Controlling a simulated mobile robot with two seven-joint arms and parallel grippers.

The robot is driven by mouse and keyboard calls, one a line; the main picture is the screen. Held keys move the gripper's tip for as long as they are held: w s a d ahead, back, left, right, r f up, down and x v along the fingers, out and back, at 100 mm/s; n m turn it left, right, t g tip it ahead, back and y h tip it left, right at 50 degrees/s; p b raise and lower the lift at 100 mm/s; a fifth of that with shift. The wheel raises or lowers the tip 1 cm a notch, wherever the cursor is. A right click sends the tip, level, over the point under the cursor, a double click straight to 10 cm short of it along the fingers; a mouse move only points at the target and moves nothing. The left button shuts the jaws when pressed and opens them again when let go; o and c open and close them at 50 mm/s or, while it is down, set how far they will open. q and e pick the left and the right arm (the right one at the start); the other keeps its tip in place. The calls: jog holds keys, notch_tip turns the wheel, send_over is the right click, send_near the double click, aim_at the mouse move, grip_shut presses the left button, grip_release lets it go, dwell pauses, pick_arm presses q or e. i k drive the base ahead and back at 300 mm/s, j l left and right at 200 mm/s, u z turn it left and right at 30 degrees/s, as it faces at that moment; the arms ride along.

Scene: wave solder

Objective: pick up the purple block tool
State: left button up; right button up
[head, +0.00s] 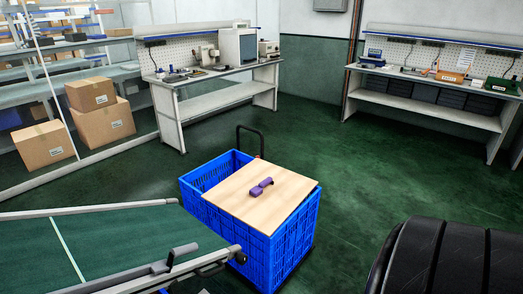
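The purple block tool (261,187) is a small purple piece of two joined blocks. It lies near the middle of a light wooden board (240,205). The board rests on top of a blue plastic crate (290,250) in the lower middle of the head view. Neither of my grippers shows in this view, and nothing touches the tool.
A green conveyor belt (110,243) with a grey frame stands close on the left of the crate. A black handle (250,128) rises behind the crate. Workbenches (215,75) (430,105) stand at the back. Green floor (350,180) is clear right of the crate.

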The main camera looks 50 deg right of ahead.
aim_at(255, 192)
jog(key=z, duration=1.65)
jog(key=i+l+u, duration=0.25)
jog(key=u, duration=0.2)
jog(key=i+l+u, duration=0.2)
jog(key=l+u, duration=0.2)
jog(key=i+l, duration=0.15)
jog(key=l, duration=0.2)
jog(key=i+l+u, duration=0.15)
jog(key=l, duration=0.25)
jog(key=i+l, duration=0.1)
jog(key=l, duration=0.25)
jog(key=i+l+u, duration=0.1)
jog(key=l, duration=0.3)
jog(key=i+l+u, duration=0.1)
jog(key=l, duration=0.3)
jog(key=i+l, duration=0.1)
jog(key=l, duration=0.3)
jog(key=i+l, duration=0.15)
jog(key=l, duration=0.25)
jog(key=i+l, duration=0.1)
jog(key=l, duration=0.3)
jog(key=i+l, duration=0.15)
jog(key=l, duration=0.25)
